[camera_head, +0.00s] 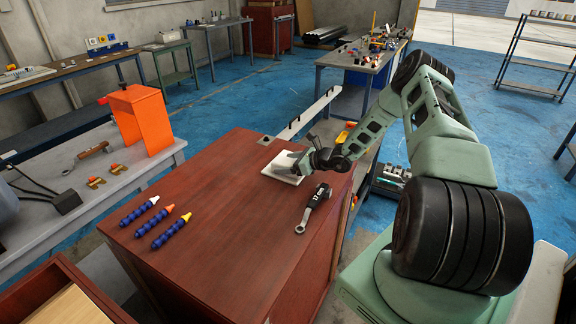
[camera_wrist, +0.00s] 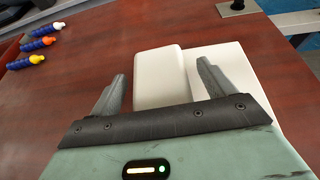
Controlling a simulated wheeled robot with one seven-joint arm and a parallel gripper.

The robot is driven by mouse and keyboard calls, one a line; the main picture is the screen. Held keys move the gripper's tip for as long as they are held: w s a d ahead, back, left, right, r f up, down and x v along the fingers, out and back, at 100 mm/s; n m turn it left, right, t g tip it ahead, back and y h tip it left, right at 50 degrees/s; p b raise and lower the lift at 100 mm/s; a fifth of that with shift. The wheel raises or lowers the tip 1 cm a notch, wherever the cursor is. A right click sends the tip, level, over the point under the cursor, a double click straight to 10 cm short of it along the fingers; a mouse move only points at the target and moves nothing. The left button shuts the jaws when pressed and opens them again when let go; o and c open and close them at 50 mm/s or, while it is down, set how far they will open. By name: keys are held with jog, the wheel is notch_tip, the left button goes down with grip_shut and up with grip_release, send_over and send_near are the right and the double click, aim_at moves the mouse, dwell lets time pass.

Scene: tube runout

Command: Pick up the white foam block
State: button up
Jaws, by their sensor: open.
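In the wrist view a white block (camera_wrist: 160,70) with rounded corners lies between the fingers of my gripper (camera_wrist: 162,78). A flatter white slab (camera_wrist: 232,62) lies against its right side, partly behind the right finger. I cannot tell for sure which one is foam. In the head view the white slab (camera_head: 289,179) lies on the red-brown cabinet top near its far right edge, and my gripper (camera_head: 295,160) is down over it, hiding part of it. My gripper is open. Contact between the fingers and the block cannot be made out.
On the cabinet top (camera_head: 215,215) lie a black-handled wrench (camera_head: 314,209) and three blue tubes with white, orange and yellow tips (camera_head: 140,210). A white rail (camera_head: 309,114) stands beyond the far edge. The middle of the top is clear.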

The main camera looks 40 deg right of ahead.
jog(key=shift+c, duration=0.3)
jog(key=c, duration=1)
jog(key=shift+r, duration=0.1)
